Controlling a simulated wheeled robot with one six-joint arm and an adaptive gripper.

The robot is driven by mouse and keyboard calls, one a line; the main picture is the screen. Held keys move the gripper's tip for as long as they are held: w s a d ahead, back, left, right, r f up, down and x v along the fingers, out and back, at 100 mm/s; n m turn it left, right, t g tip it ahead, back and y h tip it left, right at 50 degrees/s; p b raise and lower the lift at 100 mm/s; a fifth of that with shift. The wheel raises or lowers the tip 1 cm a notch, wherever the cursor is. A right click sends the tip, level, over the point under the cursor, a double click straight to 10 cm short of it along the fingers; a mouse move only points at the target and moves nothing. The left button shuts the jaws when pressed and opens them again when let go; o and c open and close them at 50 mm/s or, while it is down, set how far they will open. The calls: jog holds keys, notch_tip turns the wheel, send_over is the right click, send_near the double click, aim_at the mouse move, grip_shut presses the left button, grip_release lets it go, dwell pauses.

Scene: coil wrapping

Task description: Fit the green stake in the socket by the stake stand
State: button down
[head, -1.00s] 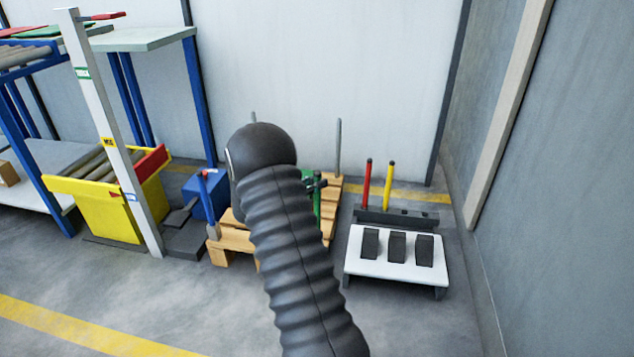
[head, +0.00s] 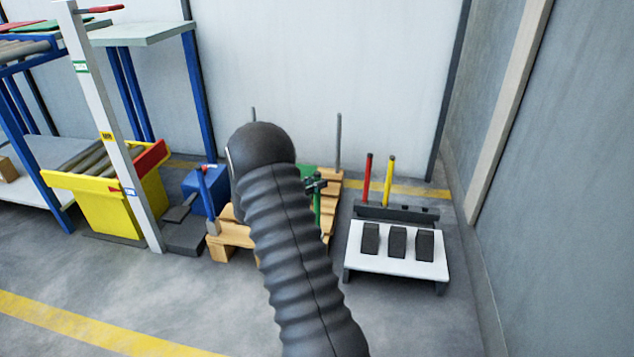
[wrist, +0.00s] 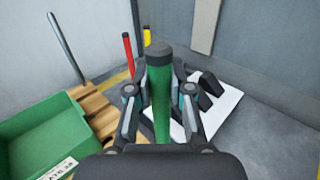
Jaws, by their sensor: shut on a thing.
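My gripper (head: 315,184) is shut on the green stake (head: 317,208) above the right side of the wooden pallet. In the wrist view the stake (wrist: 160,98), with a dark cap, stands between the two fingers of my gripper (wrist: 160,92). The stake looks near upright in the head view. Its lower end is hard to make out, and I cannot tell whether it touches anything. The stake stand (head: 410,213) is a dark bar to the right, holding a red stake (head: 367,180) and a yellow stake (head: 389,180). The socket is not clearly visible; my arm hides part of the pallet.
The pallet (head: 232,236) has grey posts (head: 338,142) at the back and a blue stake (head: 206,192) at front left. A green crate (wrist: 40,135) sits on it. A white bench (head: 380,267) with three dark blocks stands right. Grey walls close the right and back.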

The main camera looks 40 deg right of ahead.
jog(key=shift+f, duration=1.3)
jog(key=c, duration=1)
grip_release()
jog(key=shift+o, duration=0.2)
jog(key=a, duration=1.2)
jog(key=shift+w, duration=0.45)
